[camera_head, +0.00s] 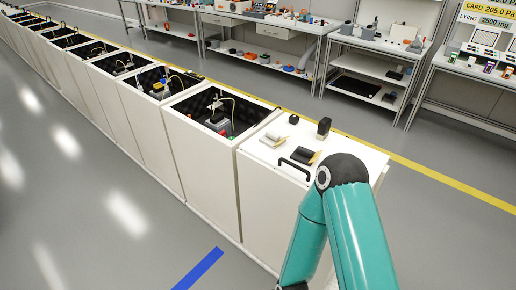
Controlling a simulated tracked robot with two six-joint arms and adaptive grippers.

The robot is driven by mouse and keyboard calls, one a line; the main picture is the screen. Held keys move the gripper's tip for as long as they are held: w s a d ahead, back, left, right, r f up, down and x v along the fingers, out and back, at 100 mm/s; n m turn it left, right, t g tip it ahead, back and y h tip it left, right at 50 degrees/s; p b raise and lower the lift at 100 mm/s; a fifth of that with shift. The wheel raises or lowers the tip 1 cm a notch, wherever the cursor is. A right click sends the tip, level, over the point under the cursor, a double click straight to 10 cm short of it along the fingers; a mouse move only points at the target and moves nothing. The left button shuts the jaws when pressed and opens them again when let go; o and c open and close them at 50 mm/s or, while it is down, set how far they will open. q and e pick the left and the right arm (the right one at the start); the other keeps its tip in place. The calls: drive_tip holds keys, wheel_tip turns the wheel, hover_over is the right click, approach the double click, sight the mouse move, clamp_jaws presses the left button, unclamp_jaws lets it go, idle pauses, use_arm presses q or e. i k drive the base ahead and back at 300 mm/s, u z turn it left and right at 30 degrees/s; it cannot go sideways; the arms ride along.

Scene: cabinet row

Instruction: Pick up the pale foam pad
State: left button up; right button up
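A small pale block (274,138), which may be the pale foam pad, lies on the white top of the nearest closed cabinet (345,150), toward its left side. It is too small to tell its material. My teal right arm comes in from the bottom right and its elbow stands in front of the cabinet's right part. No gripper fingers show for either arm, and the left arm is not in view.
A dark block with yellowish parts (304,156), a black upright block (323,128), a small dark cube (293,119) and a black handle (294,170) are on the same top. Open cabinets (215,112) run left.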

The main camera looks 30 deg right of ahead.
sight(273, 140)
drive_tip(key=z, duration=0.15)
drive_tip(key=i, duration=0.9)
drive_tip(key=u, duration=0.2)
drive_tip(key=k, duration=0.85)
drive_tip(key=z, duration=0.2)
drive_tip(key=i, duration=0.85)
